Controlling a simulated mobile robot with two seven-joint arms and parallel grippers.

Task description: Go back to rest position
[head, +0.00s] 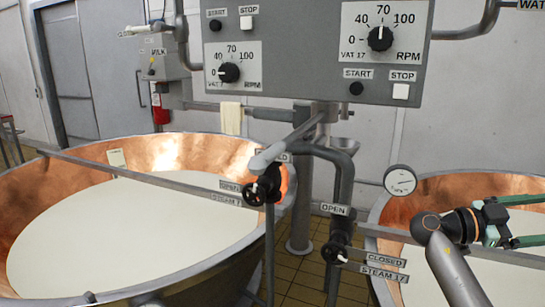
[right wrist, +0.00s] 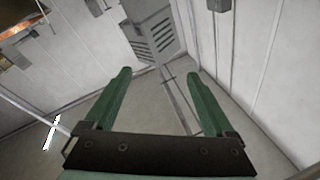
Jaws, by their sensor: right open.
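My right gripper (head: 538,220) is at the right edge of the head view, its green fingers pointing right over the right vat. In the right wrist view my right gripper (right wrist: 158,75) has its two fingers spread apart with nothing between them. My left gripper is in neither view.
A large copper vat (head: 160,155) of white liquid fills the left, and a second copper vat (head: 470,187) stands at right. A grey control panel (head: 310,80) hangs above. Steam valves (head: 335,252) and a round gauge (head: 400,180) are between the vats.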

